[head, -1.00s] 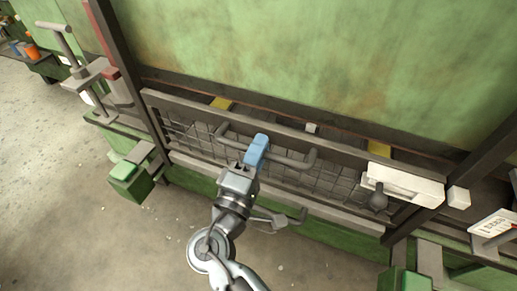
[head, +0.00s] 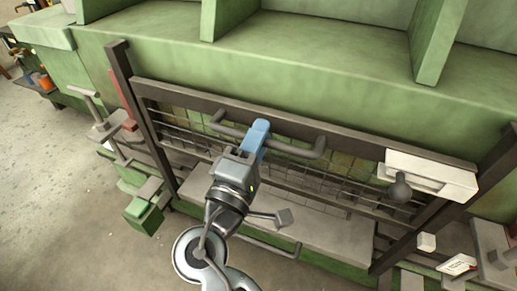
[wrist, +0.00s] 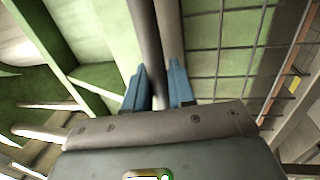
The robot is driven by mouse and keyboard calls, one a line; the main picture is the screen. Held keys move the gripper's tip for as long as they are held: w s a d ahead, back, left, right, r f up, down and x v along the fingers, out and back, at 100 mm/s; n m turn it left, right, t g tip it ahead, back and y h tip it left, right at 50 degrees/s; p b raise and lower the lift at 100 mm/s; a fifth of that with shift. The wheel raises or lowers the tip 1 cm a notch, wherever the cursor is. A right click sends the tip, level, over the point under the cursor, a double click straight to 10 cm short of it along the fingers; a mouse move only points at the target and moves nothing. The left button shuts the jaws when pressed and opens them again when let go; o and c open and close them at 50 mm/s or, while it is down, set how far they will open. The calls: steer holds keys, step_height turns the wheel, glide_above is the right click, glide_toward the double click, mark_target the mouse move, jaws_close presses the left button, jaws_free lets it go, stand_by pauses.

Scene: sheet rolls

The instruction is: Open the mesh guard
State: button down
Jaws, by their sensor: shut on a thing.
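The mesh guard (head: 180,96) is a dark frame with wire mesh, held between two dark upright posts across the front of the green machine. Its lower rail stands above a grey ledge (head: 300,225), with a gap below. A grey tubular handle (head: 300,150) runs along the guard's front. My gripper (head: 257,137), with blue fingers, is shut on this handle left of its middle. The fingers hide a short part of the handle.
A white box (head: 430,172) with a dark knob (head: 400,189) sits at the guard's right end. Grey clamp-like fittings (head: 105,130) and a green block (head: 143,215) stand at the left. Green shelves (head: 320,50) rise behind. Open floor lies at lower left.

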steer(key=shift+r+p, duration=0.65)
steer(key=shift+r, duration=1.3)
steer(key=c, duration=1.1)
jaws_free()
steer(key=shift+f, duration=0.1)
steer(key=shift+s, duration=0.1)
steer(key=b+v, duration=0.1)
steer(key=v, duration=0.6)
steer(key=shift+s+b, duration=0.35)
steer(key=shift+a+f, duration=0.1)
